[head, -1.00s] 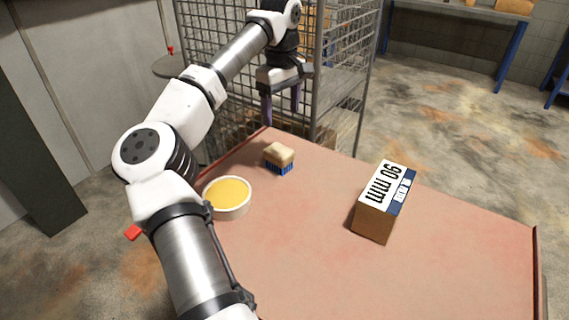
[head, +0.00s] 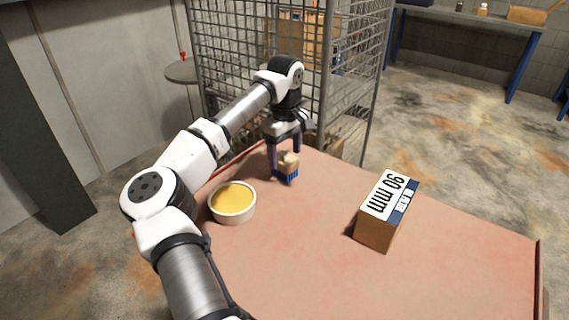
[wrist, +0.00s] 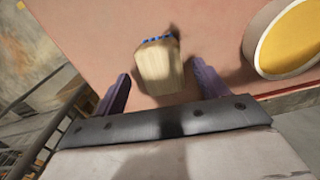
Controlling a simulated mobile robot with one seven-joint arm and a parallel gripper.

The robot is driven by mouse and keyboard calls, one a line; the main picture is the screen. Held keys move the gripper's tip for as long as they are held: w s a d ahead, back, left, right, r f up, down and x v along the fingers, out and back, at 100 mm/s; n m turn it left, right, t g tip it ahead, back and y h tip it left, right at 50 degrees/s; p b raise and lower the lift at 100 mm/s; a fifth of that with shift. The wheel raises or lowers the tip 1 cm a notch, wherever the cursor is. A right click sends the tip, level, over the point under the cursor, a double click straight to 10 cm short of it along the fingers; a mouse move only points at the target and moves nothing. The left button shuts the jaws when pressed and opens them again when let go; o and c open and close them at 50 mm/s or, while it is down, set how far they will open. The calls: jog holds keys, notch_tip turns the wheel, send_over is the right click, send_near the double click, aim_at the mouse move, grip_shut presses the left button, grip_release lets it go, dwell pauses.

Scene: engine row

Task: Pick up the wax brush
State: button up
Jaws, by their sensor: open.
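The wax brush (head: 287,167) has a pale wooden block and blue bristles and rests on the reddish table top, near the far left edge. My gripper (head: 285,161) is open and lowered over it, with its purple fingers pointing down and partly in front of the brush. In the wrist view the brush (wrist: 158,68) lies ahead of and between the fingers of my gripper (wrist: 160,85), with gaps on both sides.
A white tub of yellow wax (head: 232,202) stands left of the brush, and also shows in the wrist view (wrist: 290,42). A 90 mm box (head: 386,212) stands to the right. A wire cage (head: 345,80) rises behind the table (head: 300,270). The front middle of the table is clear.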

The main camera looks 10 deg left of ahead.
aim_at(285, 157)
notch_tip(285, 157, down, 4)
jog(key=shift+s+f+p, duration=0.1)
jog(key=shift+p, duration=0.4)
jog(key=shift+c, duration=0.4)
jog(key=c, duration=1)
jog(key=shift+r, duration=0.2)
jog(key=shift+c, duration=0.2)
notch_tip(285, 157, up, 20)
jog(key=b, duration=0.1)
jog(key=shift+b, duration=0.4)
jog(key=shift+f, duration=0.15)
jog(key=o, duration=0.4)
jog(key=shift+c, duration=1.2)
